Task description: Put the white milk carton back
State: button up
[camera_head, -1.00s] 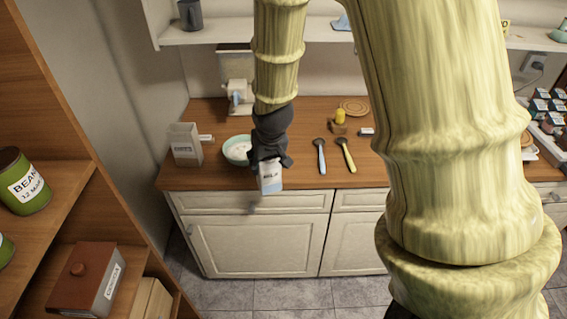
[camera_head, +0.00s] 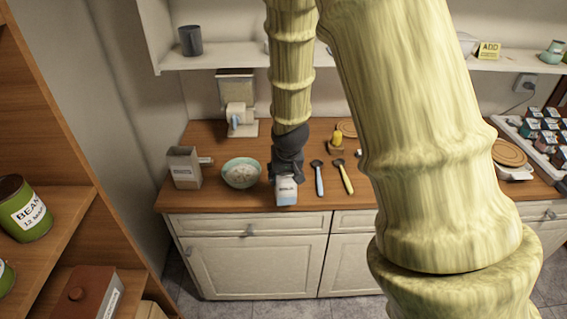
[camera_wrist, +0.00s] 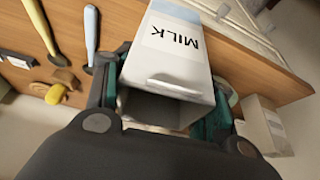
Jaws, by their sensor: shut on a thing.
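The white milk carton (camera_head: 286,190) has a pale blue band and the word MILK. It is at the front part of the wooden counter, between the bowl and the spoons; I cannot tell whether it touches the counter. My gripper (camera_head: 287,172) is shut on it from above and behind. In the wrist view the carton (camera_wrist: 172,62) sits between the two fingers of my gripper (camera_wrist: 165,105), with its dark end facing the camera.
A bowl with pale contents (camera_head: 241,173) stands left of the carton, with a grey box (camera_head: 184,167) farther left. A blue-handled spoon (camera_head: 319,180) and a yellow-handled spoon (camera_head: 344,178) lie to the right. A tray of small cartons (camera_head: 545,150) is far right.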

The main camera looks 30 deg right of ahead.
jog(key=w+d+f+p, duration=0.1)
jog(key=w+d, duration=0.1)
jog(key=w, duration=0.1)
jog(key=w+d+f+p, duration=0.1)
jog(key=w+p, duration=0.1)
jog(key=w, duration=0.1)
jog(key=w+d+f+p, duration=0.1)
jog(key=w+d+p, duration=0.1)
jog(key=w, duration=0.1)
jog(key=shift+d+f, duration=0.2)
jog(key=shift+d, duration=0.1)
jog(key=shift+s+a+f+p, duration=0.1)
jog(key=shift+f+p, duration=0.2)
jog(key=shift+p, duration=0.1)
jog(key=o, duration=1.1)
jog(key=shift+f, duration=0.1)
